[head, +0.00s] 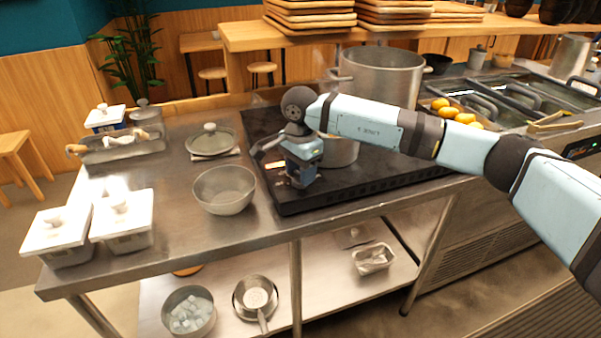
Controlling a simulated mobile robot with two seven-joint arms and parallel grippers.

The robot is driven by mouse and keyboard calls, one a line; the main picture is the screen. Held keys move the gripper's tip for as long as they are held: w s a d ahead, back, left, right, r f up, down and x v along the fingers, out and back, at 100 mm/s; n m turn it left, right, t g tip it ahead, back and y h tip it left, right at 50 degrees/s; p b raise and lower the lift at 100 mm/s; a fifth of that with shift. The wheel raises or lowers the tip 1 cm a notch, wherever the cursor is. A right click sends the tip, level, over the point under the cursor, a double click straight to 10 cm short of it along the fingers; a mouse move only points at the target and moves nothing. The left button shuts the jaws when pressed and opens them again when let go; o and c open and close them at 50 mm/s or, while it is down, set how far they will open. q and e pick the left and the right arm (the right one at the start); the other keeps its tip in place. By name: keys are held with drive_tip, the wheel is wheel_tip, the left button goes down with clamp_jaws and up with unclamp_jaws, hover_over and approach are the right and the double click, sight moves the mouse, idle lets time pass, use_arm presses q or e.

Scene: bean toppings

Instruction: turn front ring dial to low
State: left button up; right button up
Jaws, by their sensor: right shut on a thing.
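My right gripper (290,182) is low over the left part of the black cooktop (351,191), close to its surface. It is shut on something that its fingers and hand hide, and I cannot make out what. The front ring dial is not plainly visible; no setting can be read. A large steel pot (382,75) stands at the back of the cooktop. A smaller pot (341,152) stands in front of it, partly hidden by my right arm. My left gripper is not in view.
A grey bowl (224,190) and a lidded pan (211,139) stand left of the cooktop. White-lidded containers (122,217) are at the counter's left end. Orange fruit (441,103) lies to the right. Bare counter (178,238) runs along the front.

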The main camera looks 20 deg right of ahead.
idle(0.5)
drive_tip(key=o, duration=0.9)
drive_tip(key=shift+r, duration=0.15)
wheel_tip(320, 180, up, 14)
drive_tip(key=shift+f+p, duration=0.15)
drive_tip(key=shift+p, duration=0.25)
